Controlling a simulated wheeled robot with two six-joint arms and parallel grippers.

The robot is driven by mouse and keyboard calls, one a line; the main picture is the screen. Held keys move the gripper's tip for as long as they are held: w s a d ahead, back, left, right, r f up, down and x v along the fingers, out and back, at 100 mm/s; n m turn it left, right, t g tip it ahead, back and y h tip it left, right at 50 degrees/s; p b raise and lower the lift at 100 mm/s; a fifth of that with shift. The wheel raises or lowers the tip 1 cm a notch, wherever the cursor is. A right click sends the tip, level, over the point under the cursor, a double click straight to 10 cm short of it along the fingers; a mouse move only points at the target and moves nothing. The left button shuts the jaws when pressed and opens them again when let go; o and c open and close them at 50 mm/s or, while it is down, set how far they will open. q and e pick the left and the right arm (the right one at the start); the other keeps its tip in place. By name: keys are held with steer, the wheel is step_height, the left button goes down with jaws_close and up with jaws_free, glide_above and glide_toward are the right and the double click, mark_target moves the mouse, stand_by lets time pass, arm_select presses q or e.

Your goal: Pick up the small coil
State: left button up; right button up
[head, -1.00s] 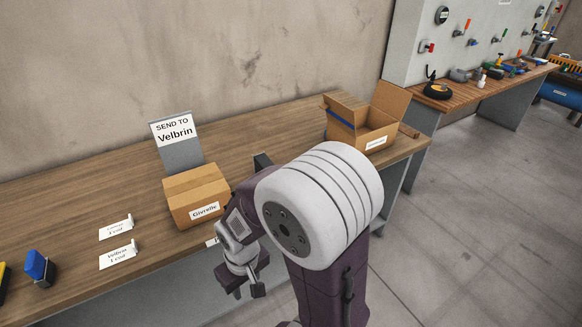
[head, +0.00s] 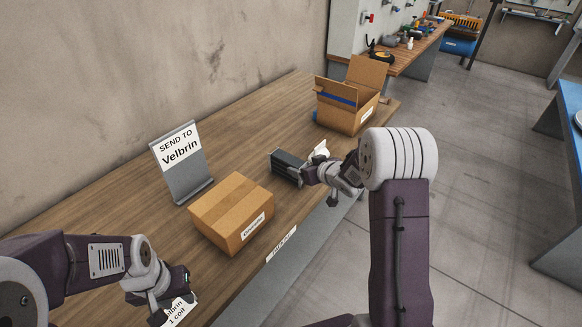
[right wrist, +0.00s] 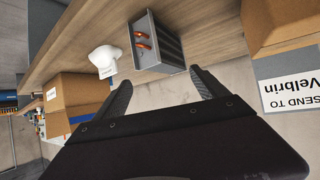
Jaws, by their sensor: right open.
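I cannot pick out the small coil with certainty. A small white rounded piece with a label (right wrist: 104,58) stands on the table in the right wrist view; in the head view a white piece (head: 320,150) shows just beyond my right gripper (head: 322,180). Beside it is a dark grey open-fronted box (head: 287,167); the right wrist view shows two orange parts inside this box (right wrist: 165,52). My right gripper (right wrist: 161,78) is open and empty, its fingers pointing toward the box. My left gripper (head: 165,300) is low at the left, over a "1 coil" card (head: 180,312); its jaws are unclear.
A closed cardboard box (head: 232,212) stands before the "SEND TO Velbrin" sign (head: 182,160). An open carton (head: 345,112) stands at the table's far end. A white label (head: 281,243) is on the front edge.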

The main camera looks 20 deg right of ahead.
mark_target(290, 159)
steer(key=shift+y, duration=0.5)
steer(key=x, duration=0.2)
steer(key=r+x, duration=0.1)
steer(key=x, duration=0.1)
steer(key=shift+w+a+f, duration=0.2)
steer(key=shift+w, duration=0.25)
steer(key=shift+n, duration=0.3)
steer(key=p+x, duration=0.1)
steer(key=x, duration=0.4)
steer(key=shift+w+r, duration=0.15)
steer(key=shift+r, duration=0.15)
steer(key=shift+c, duration=1.2)
steer(key=shift+s, duration=0.2)
jaws_close()
